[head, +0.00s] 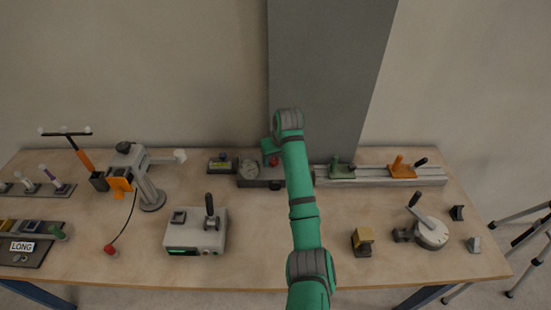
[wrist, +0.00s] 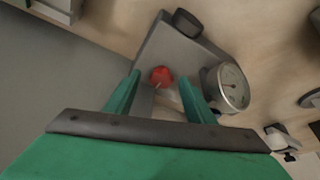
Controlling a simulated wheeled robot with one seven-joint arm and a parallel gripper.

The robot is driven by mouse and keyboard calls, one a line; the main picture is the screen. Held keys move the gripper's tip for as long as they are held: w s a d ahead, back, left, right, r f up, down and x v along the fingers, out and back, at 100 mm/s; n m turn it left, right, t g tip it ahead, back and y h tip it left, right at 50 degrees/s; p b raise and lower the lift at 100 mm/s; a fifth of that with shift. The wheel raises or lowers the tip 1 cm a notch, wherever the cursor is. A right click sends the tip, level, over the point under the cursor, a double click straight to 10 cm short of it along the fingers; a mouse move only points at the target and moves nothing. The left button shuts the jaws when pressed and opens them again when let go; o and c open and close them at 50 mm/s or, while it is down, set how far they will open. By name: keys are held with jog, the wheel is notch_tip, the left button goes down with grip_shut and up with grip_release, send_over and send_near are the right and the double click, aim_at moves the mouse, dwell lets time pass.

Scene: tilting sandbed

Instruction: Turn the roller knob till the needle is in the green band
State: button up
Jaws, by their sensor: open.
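A grey gauge box (head: 258,183) stands at the back middle of the table; in the wrist view its top (wrist: 168,48) shows. It carries a round dial gauge (wrist: 232,86) with a thin dark needle; I cannot make out a green band. A red knob (wrist: 162,76) with a pale mark sits on the box beside the gauge. A black knob (wrist: 187,22) sits at the box's edge. I cannot tell which is the roller knob. My gripper (wrist: 160,75) is open, its fingers on either side of the red knob in the wrist view; contact cannot be told.
A small dark device with a green display (head: 220,164) stands left of the box. A grey rail with green and orange clamps (head: 385,180) lies to the right. A white box with a black lever (head: 195,238) is in front. Bare tabletop lies between.

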jog(key=shift+s+a, duration=0.1)
jog(key=shift+a, duration=0.05)
jog(key=shift+c, duration=0.5)
jog(key=shift+s, duration=0.1)
jog(key=c, duration=1)
jog(key=shift+o, duration=0.2)
jog(key=shift+o, duration=0.2)
jog(key=shift+m, duration=0.4)
jog(key=m, duration=0.1)
jog(key=m+h, duration=0.1)
jog(key=shift+a+m, duration=0.2)
jog(key=shift+m, duration=0.2)
jog(key=m+h, duration=0.2)
jog(key=m, duration=0.2)
jog(key=shift+a, duration=0.2)
jog(key=m+h, duration=0.1)
jog(key=m, duration=0.4)
jog(key=shift+a+h, duration=0.15)
jog(key=shift+h, duration=0.25)
jog(key=m, duration=0.2)
jog(key=m+g+h, duration=0.1)
jog(key=m, duration=0.1)
jog(key=shift+w+g, duration=0.3)
jog(key=shift+m, duration=0.3)
jog(key=shift+c, duration=0.2)
